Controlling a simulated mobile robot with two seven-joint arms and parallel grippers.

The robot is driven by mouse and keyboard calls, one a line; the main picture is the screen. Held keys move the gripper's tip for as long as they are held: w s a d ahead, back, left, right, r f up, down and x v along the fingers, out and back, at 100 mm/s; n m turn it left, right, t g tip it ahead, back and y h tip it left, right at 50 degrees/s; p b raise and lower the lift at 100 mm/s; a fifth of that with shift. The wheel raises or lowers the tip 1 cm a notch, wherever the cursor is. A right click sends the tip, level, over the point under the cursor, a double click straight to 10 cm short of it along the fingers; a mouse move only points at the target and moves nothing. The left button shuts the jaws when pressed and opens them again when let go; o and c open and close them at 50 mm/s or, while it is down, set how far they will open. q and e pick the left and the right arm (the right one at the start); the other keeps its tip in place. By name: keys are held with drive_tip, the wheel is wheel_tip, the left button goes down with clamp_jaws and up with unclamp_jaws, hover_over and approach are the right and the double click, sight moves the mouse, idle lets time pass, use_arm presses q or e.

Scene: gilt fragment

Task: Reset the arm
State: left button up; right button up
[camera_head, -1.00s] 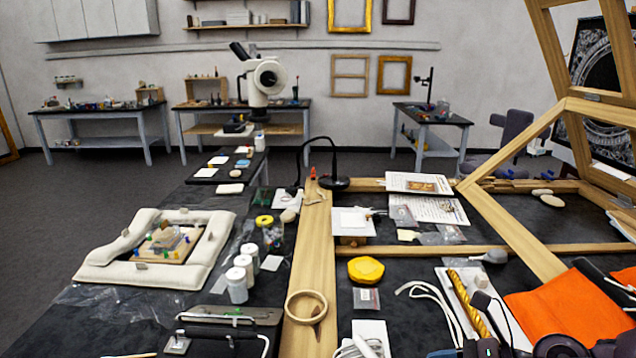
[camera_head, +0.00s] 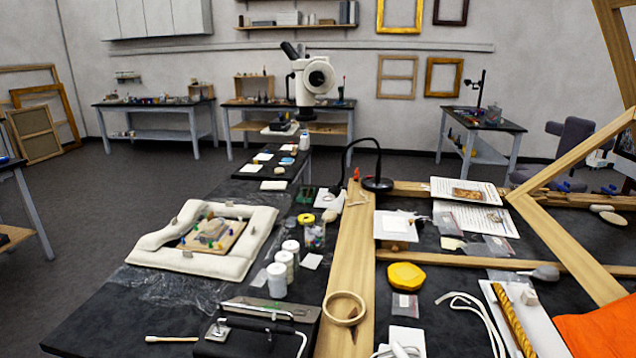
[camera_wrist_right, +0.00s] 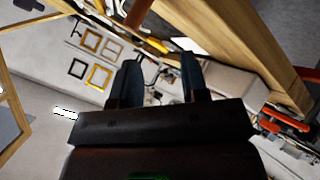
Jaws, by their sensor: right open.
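My right gripper (camera_wrist_right: 160,80) shows in the right wrist view with its two dark fingers apart and nothing between them. It is in the air, with wooden frame bars and the wall frames behind it at a tilt. Neither gripper shows in the head view now. My left gripper is out of sight.
A black worktable (camera_head: 130,315) fills the front. It carries a white padded ring (camera_head: 150,253), white jars (camera_head: 277,281), a yellow lump (camera_head: 405,276) and a wooden ring (camera_head: 344,308). Large wooden frame bars (camera_head: 570,245) rise at the right. Open floor (camera_head: 100,220) lies left.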

drive_tip(key=s+a+f+m+g+y, duration=0.35)
drive_tip(key=s+f+m+g, duration=0.25)
drive_tip(key=s, duration=0.3)
drive_tip(key=w+f+n+t, duration=0.1)
drive_tip(key=w+f+t, duration=0.6)
drive_tip(key=f+t, duration=0.1)
drive_tip(key=shift+a+f, duration=0.2)
drive_tip(key=shift+f, duration=0.5)
